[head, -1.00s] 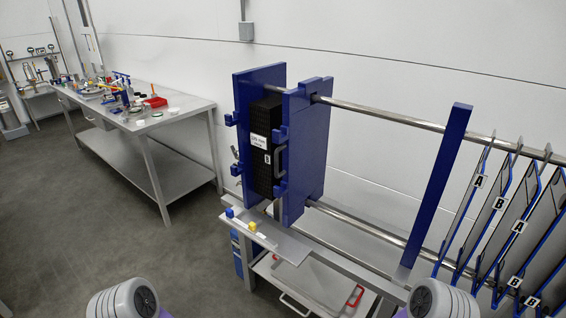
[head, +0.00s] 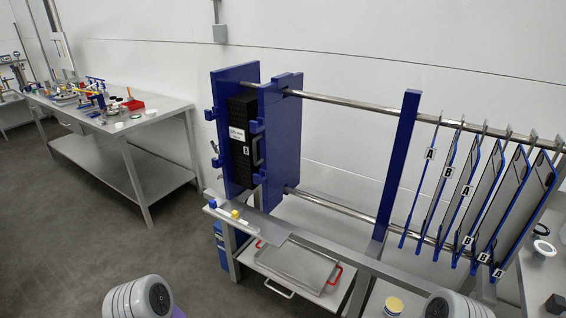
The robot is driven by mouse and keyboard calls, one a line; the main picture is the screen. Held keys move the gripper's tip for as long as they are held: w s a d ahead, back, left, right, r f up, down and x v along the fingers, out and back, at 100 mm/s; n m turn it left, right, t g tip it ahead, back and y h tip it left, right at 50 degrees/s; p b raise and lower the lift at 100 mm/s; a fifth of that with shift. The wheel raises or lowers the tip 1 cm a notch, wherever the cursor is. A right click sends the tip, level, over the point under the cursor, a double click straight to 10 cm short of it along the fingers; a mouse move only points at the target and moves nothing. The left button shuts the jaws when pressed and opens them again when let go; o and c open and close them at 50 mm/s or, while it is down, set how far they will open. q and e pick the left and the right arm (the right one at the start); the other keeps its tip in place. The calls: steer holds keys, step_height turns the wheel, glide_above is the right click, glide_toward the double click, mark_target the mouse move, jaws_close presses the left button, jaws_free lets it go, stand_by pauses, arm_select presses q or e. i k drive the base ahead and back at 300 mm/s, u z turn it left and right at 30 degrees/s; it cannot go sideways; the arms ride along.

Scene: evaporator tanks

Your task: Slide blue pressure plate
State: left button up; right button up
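A narrow blue upright (head: 398,165) stands apart on the rails to the right. I cannot tell from the frames which blue part is named the pressure plate. Neither gripper is in view; only grey rounded parts of my arms show at the bottom edge.
Several blue-edged plates labelled A and B (head: 455,190) hang on the rails at right. The rails are bare between the handled plate and the narrow upright. A tray with red handles (head: 297,262) lies below. A workbench (head: 150,118) with small items is at left.

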mark_target(278, 124)
steer(key=z, duration=0.4)
steer(key=k, duration=0.85)
steer(key=u, duration=0.6)
steer(key=i, duration=1.65)
steer(key=z, duration=0.6)
